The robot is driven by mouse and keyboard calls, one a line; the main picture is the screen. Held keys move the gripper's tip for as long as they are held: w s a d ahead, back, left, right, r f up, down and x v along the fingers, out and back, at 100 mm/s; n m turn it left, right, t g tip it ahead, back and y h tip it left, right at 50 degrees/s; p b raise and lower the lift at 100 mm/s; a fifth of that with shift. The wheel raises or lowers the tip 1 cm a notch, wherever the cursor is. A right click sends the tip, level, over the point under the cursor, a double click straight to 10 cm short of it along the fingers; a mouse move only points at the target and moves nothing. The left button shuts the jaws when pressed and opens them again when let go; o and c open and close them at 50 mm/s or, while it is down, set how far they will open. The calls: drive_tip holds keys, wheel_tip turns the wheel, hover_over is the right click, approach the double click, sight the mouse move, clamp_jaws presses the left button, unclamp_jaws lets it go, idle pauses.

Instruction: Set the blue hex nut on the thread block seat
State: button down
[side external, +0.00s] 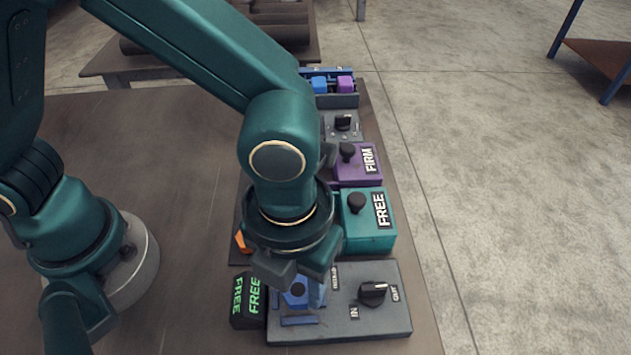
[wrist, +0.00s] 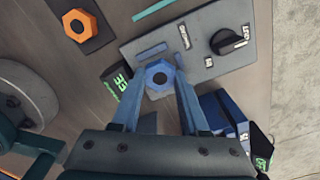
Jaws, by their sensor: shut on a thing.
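The blue hex nut (wrist: 159,76) shows between my fingertips in the wrist view, its dark hole facing the camera. In the side view the blue nut (side external: 296,293) is just under my gripper (side external: 301,277), over the left part of a grey block (side external: 345,320). My gripper (wrist: 160,72) is shut on the nut, one finger on either side. The same grey block (wrist: 200,60) lies below in the wrist view. The seat under the nut is hidden, and I cannot tell whether the nut touches it.
A black knob (side external: 373,292) marked IN and OUT stands on the grey block. A dark box marked FREE (side external: 249,300) sits at its left. A teal FREE box (side external: 375,232) and purple FIRM box (side external: 358,166) stand behind. An orange nut (wrist: 77,25) lies on a dark plate.

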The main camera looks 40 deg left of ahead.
sight(298, 288)
drive_tip(key=shift+f, duration=0.5)
idle(0.5)
unclamp_jaws()
drive_tip(key=shift+a, duration=0.1)
idle(0.3)
drive_tip(key=shift+r, duration=3.55)
